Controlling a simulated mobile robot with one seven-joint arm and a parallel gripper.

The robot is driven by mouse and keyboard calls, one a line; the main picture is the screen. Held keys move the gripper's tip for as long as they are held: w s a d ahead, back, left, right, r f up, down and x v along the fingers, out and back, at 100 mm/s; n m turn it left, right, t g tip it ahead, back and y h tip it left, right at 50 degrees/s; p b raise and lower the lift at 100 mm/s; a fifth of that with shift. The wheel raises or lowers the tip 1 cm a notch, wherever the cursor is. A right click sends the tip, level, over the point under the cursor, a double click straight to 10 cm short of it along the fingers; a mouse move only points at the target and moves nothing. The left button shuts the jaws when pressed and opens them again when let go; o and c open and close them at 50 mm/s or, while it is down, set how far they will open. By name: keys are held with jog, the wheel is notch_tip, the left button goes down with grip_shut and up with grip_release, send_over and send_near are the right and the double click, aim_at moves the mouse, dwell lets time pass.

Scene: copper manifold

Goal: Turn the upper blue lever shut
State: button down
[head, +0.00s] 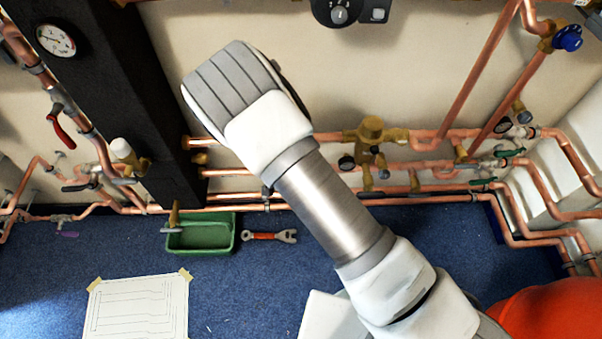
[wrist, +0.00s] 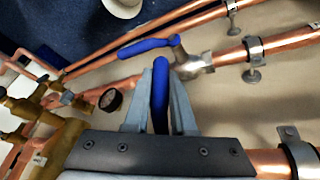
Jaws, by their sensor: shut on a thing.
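In the wrist view a blue lever (wrist: 160,88) stands between the two fingers of my gripper (wrist: 160,108), which is shut on it. The lever's tip sticks out past the fingers; its valve is hidden behind the gripper body. A second blue lever (wrist: 148,46) lies beyond the fingertips, on a metal valve (wrist: 192,65) on another copper pipe. The floor shows at the top of this view, so the held lever seems to be the upper one. In the head view my arm hides the gripper and both blue levers.
Copper pipes (head: 440,187) run along the wall close around my arm. A brass valve body (head: 371,130) with gauges sits just right of it. A dark column (head: 115,85) stands left. A green tray (head: 204,248) and wrench (head: 270,237) lie on the blue floor.

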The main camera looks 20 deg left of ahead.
jog(key=shift+a+y, duration=0.45)
jog(key=shift+y, duration=0.25)
jog(key=shift+s+a, duration=0.15)
jog(key=c, duration=0.8)
grip_release()
jog(key=shift+o, duration=0.2)
jog(key=d+p+v, duration=0.1)
jog(key=p+v, duration=0.3)
jog(key=v, duration=1.3)
jog(key=shift+a+r+p, duration=0.3)
jog(key=shift+a+p, duration=0.05)
